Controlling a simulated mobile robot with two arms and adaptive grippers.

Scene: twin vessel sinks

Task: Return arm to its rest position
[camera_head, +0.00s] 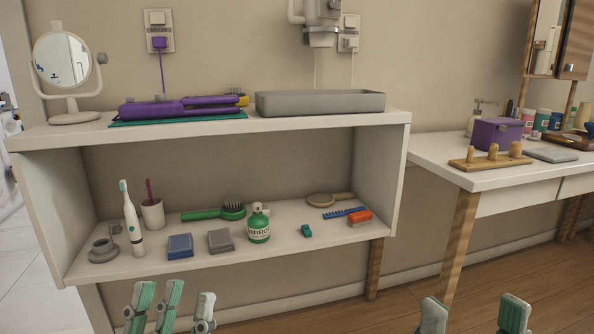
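My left gripper (186,302) is at the bottom left, below the front edge of the shelf unit. Its green-padded fingers point up and stand apart, with nothing seen between them. My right gripper (474,312) is at the bottom right, in front of the wooden floor. Two of its fingertips show, wide apart, with nothing between them. The lower parts of both grippers are cut off by the picture's bottom edge. Neither gripper is seen touching anything.
The white shelf unit (385,119) holds a toothbrush (131,215), a cup (152,214), a green bottle (258,225) and brushes inside. A grey tray (320,103) and purple straightener (180,106) lie on top. A white table (440,155) stands right; floor between looks clear.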

